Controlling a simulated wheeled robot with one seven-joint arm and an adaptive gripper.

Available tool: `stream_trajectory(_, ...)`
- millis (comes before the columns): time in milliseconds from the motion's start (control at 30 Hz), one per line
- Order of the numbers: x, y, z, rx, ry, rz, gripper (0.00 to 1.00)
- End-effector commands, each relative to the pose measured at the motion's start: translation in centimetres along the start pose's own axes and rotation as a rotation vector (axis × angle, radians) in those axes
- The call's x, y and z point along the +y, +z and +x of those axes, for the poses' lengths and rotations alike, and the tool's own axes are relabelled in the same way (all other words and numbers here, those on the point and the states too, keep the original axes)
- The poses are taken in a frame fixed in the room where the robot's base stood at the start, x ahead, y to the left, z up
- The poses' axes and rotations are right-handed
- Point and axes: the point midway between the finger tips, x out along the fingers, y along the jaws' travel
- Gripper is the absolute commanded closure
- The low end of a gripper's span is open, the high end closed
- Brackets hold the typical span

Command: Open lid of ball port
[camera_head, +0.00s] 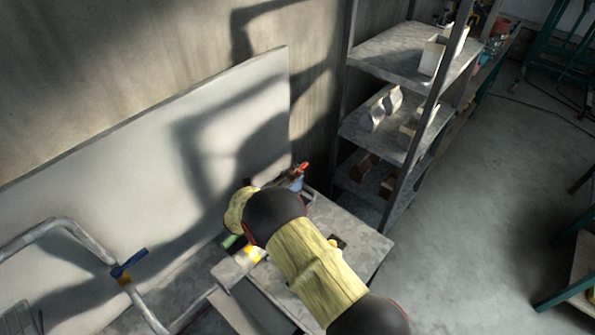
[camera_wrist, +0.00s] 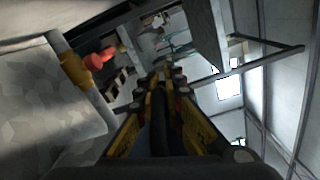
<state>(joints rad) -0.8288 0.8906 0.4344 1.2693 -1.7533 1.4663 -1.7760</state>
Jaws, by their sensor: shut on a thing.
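In the wrist view my gripper's yellow and black fingers (camera_wrist: 168,72) are close together, shut on a narrow dark thing (camera_wrist: 160,125) between them. Its shape is too dark to make out. To the left of the fingers, apart from them, is a grey pipe (camera_wrist: 92,103) with a yellow collar (camera_wrist: 75,70) and a red handle (camera_wrist: 101,57). In the head view my own yellow arm hides the gripper. A blue handle (camera_head: 130,262) with an orange collar sits on a pale bent pipe (camera_head: 60,228) at the left. I cannot make out a ball port lid for certain.
A grey shelf rack (camera_head: 400,130) with white boxes stands against the wall. A pale panel (camera_head: 150,150) leans on the wall behind the grey table (camera_head: 355,245). A small red object (camera_head: 302,167) is just beyond my arm. The floor (camera_head: 480,210) at the right is largely clear.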

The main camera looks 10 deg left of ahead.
Motion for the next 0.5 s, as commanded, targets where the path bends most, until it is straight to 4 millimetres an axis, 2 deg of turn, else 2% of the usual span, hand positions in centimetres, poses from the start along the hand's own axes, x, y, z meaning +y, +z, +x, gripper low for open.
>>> stream_trajectory(500,0.80,0.36,-0.18,-0.004,0.005,-0.103,1.00)
